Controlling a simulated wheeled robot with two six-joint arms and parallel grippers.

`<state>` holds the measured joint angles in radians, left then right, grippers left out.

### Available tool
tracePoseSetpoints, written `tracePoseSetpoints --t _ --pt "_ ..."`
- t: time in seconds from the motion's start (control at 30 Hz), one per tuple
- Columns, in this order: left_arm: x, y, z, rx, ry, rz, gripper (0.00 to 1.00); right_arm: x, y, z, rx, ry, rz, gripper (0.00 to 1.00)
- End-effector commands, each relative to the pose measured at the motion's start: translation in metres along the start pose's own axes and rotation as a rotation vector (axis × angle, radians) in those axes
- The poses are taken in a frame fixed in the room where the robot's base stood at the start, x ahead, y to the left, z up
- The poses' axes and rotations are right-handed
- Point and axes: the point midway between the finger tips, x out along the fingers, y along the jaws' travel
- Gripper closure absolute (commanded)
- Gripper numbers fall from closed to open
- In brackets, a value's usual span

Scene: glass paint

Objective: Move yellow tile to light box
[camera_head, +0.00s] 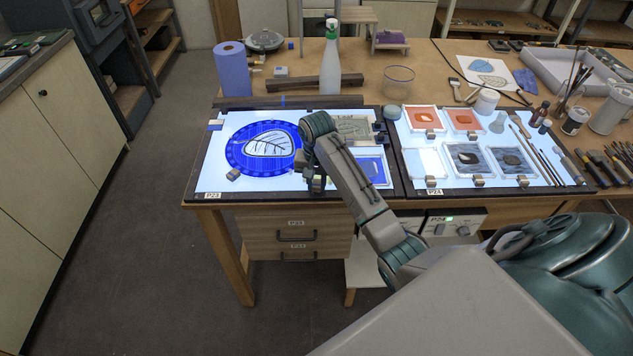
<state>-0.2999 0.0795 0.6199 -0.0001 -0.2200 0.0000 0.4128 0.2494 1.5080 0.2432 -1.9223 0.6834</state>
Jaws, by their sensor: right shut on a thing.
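My right gripper (316,186) is low over the left light box (212,178), near its front edge, between the blue round piece and the small framed tiles. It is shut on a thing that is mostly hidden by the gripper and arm. I cannot make out a yellow tile anywhere in view. The blue round piece (235,153) with a pale leaf shape lies on the lit left part of this box. A grey-green tile (352,129) and a blue framed tile (374,170) lie on its right part. My left gripper is not in view.
A second light box (400,180) to the right bears orange (420,117) and grey framed tiles (465,158) and brushes. A green-topped white bottle (330,75), a blue roll (233,75) and a glass bowl (398,80) stand behind. Small metal blocks sit along the boxes' front edges.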

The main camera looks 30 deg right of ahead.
Motion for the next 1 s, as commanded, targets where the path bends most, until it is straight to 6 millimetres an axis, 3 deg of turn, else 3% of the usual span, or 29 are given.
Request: tracePoseSetpoints --t 0.53,0.57,0.67,1.0 --pt "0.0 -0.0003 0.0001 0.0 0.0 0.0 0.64 0.0046 -0.0001 -0.0001 0.0 0.0 0.0 1.0" --pt "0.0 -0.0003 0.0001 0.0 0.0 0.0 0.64 0.0044 -0.0001 -0.0002 0.0 0.001 0.0 0.71" --pt "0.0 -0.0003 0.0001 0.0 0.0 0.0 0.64 0.0044 -0.0001 -0.0001 0.0 0.0 0.0 0.52" --pt "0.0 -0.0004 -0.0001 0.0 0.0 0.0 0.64 0.0014 -0.0005 -0.0021 0.0 0.001 0.0 0.52"
